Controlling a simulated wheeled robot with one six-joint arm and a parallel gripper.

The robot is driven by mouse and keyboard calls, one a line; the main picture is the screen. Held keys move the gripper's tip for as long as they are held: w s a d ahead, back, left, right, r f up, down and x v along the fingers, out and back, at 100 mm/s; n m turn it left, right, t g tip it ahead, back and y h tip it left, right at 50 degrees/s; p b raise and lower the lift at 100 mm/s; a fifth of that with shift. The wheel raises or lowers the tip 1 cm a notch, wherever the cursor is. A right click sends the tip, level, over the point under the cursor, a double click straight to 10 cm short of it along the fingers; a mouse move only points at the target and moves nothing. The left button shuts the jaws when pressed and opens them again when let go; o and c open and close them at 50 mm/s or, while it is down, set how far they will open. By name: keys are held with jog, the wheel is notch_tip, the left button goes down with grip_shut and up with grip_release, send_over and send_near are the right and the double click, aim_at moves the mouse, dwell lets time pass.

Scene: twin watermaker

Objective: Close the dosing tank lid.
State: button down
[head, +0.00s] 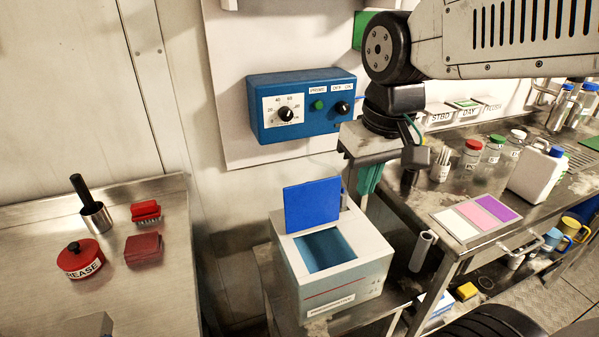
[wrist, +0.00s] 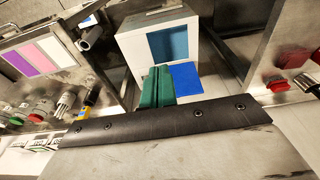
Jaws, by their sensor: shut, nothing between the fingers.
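The dosing tank (head: 355,282) is a white box with a square opening on top and a blue inside. Its blue lid (head: 312,204) stands raised at the back edge of the opening, so the tank is open. In the wrist view the tank (wrist: 128,44) is at top centre and the lid (wrist: 189,82) is just right of my fingertips. My gripper (head: 368,190) has green fingers pointing down, shut and empty, behind and to the right of the lid in the head view. The fingers also show in the wrist view (wrist: 157,72). Contact with the lid cannot be told.
A blue control box (head: 302,118) is on the wall behind the tank. A steel bench (head: 150,280) on the left holds a red grease tin (head: 80,260) and brushes. The right bench holds bottles and a colour-patch board (head: 476,216). A tube holder (head: 422,250) sits right of the tank.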

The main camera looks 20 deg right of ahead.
jog(key=w, duration=1)
jog(key=t, duration=0.1)
send_over(311, 202)
jog(key=w, duration=0.6)
jog(key=s+x, duration=0.1)
jog(key=x, duration=0.2)
jog(key=s+x, duration=0.2)
jog(key=x, duration=0.7)
jog(key=shift+s+f, duration=0.4)
jog(key=shift+s, duration=0.15)
jog(key=shift+s+a, duration=0.1)
jog(key=shift+a, duration=0.05)
